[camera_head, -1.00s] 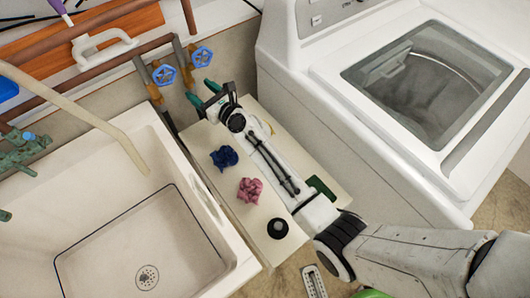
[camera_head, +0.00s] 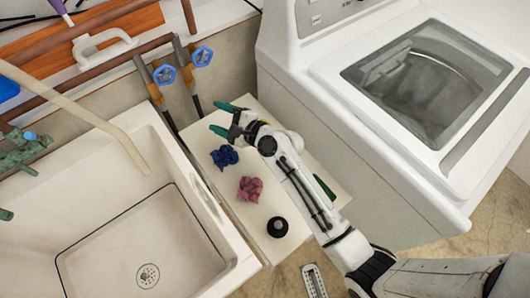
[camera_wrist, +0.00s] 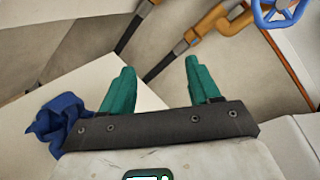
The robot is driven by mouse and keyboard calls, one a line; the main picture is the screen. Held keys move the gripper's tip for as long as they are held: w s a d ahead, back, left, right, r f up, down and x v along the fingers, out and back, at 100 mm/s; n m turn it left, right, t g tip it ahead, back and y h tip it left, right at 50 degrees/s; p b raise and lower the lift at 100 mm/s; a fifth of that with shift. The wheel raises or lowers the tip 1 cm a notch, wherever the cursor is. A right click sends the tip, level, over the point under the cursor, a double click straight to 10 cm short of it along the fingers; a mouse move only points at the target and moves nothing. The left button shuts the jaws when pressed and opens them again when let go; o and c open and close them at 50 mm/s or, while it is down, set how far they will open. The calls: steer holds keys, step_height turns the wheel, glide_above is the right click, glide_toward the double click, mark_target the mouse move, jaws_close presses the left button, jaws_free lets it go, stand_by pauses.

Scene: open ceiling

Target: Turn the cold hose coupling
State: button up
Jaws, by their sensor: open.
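Two brass valves with blue wheels hang on the wall; the left wheel (camera_head: 164,75) and right wheel (camera_head: 203,56) both show in the head view. Below each, a coupling joins a dark hose: the left coupling (camera_head: 156,97) and the right coupling (camera_head: 194,88). I cannot tell which is the cold one. My gripper (camera_head: 222,118) is open and empty, with green fingers, above the white shelf, below and right of the right coupling. In the wrist view, the fingers are spread, and a brass coupling (camera_wrist: 190,40) with a dark hose lies beyond them, apart from both.
The white shelf (camera_head: 290,205) holds a blue cloth (camera_head: 225,157), a pink cloth (camera_head: 250,189) and a black round object (camera_head: 277,227). A sink (camera_head: 105,235) stands left and a washing machine (camera_head: 335,140) right. Open space lies between my fingers and the wall.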

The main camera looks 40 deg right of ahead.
mark_target(193, 86)
steer(key=s+d+f+n+g, duration=0.1)
steer(key=s+n+g, duration=0.1)
steer(key=s+n, duration=0.2)
steer(key=s+d+f+n+g, duration=0.1)
steer(key=s+n, duration=0.3)
steer(key=n, duration=0.7)
steer(key=s+d+f+n+g+h+b, duration=0.1)
steer(key=s+d+f+n+g, duration=0.1)
steer(key=s+n, duration=0.3)
steer(key=shift+f+n+g, duration=0.3)
steer(key=shift+n+g, duration=0.15)
steer(key=shift+n, duration=0.35)
steer(key=shift+f+n+g, duration=0.25)
steer(key=shift+n+g, duration=0.2)
steer(key=shift+n, duration=0.35)
steer(key=shift+s+d+f+n, duration=0.1)
steer(key=shift+s+d+n, duration=0.15)
steer(key=shift+s+n, duration=0.45)
steer(key=shift+w, duration=0.2)
